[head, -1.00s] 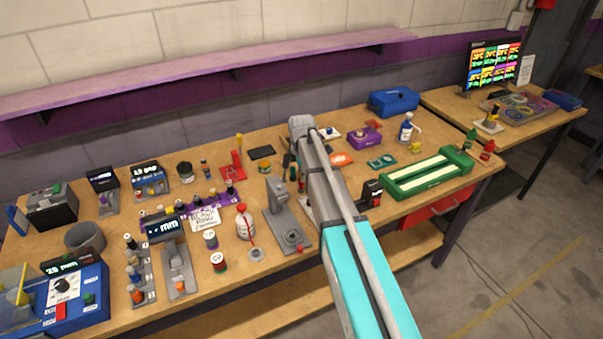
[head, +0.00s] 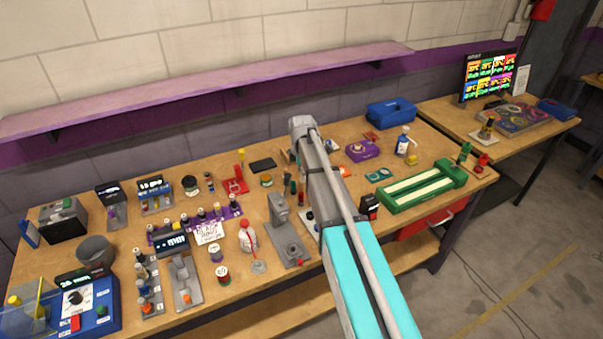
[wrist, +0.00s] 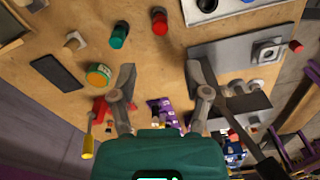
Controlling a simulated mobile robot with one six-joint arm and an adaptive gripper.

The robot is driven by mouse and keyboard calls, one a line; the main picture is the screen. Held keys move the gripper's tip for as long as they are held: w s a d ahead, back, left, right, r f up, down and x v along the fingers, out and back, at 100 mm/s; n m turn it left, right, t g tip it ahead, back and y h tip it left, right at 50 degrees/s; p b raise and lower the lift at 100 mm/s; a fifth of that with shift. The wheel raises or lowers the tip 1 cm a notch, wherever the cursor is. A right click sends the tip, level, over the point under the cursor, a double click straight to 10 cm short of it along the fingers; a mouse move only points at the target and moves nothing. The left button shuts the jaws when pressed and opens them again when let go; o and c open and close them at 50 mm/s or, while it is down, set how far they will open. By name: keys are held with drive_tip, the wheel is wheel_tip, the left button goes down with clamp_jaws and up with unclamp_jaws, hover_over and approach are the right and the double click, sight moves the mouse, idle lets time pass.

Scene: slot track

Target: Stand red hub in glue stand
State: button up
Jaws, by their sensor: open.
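My gripper (wrist: 163,78) is open and empty above the bench in the wrist view, its two fingers spread wide. In the head view my arm hides it. A red cylindrical piece (wrist: 160,22) stands beyond the fingers, beside a green one (wrist: 118,38); I cannot tell for sure that the red one is the red hub. In the head view a white glue bottle (head: 248,239) with a red cap stands by a small round grey base (head: 258,267) with a thin red rod rising from it. That base may be the glue stand; I cannot confirm it.
A grey press-like fixture (head: 279,212) stands near mid-bench. A green tray (head: 425,188) and a blue case (head: 391,114) are to the right. A purple rack (head: 190,229), blue box (head: 88,312) and many small parts crowd the left.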

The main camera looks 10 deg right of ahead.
idle(0.8)
drive_tip(key=s+m, duration=1.8)
drive_tip(key=s, duration=0.8)
drive_tip(key=shift+d, duration=0.35)
drive_tip(key=shift+r, duration=0.1)
drive_tip(key=shift+c, duration=0.3)
drive_tip(key=shift+d, duration=0.1)
